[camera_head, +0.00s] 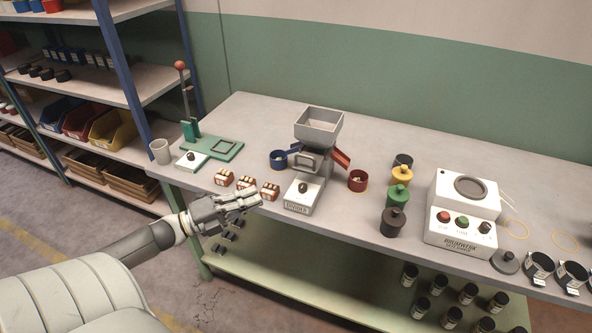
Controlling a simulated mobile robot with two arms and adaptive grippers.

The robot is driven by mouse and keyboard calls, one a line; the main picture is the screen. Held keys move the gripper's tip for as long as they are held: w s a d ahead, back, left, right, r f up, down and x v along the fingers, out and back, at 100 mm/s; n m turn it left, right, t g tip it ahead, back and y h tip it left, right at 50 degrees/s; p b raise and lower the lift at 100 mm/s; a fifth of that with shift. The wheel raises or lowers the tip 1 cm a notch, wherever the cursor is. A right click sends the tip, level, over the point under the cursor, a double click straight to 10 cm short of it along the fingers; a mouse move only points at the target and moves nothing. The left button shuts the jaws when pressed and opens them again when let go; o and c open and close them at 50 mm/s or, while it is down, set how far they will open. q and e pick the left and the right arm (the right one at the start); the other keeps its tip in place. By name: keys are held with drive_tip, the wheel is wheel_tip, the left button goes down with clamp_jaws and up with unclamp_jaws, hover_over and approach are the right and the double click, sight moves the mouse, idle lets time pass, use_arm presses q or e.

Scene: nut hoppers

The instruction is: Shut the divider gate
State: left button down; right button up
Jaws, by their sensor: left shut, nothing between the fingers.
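A grey divider machine (308,165) stands near the middle of the table. It has a square hopper (319,125) on top, a blue chute on its left and a red chute (341,159) on its right. A dark knob (303,187) sits on its pale base. The gate's position cannot be made out at this size. A blue cup (279,159) and a red cup (357,181) stand beside the chutes. My left gripper (256,197) is shut and empty, left of the machine's base, apart from it, near the table's front edge. My right gripper is not in view.
Several small brown-and-white blocks (246,182) lie between my left gripper and a green lever press (215,146). Yellow, green and black weights (397,195) stand right of the machine, then a white device (461,212). Shelves stand at left.

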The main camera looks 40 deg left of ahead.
use_arm(q)
drive_tip(key=w+d+r+p, duration=0.1)
drive_tip(key=w+d+r, duration=0.1)
drive_tip(key=w, duration=0.4)
drive_tip(key=w+d+r+m+h+p, duration=0.1)
drive_tip(key=w+d, duration=0.2)
drive_tip(key=w, duration=0.3)
drive_tip(key=shift+r, duration=0.4)
drive_tip(key=shift+w, duration=0.15)
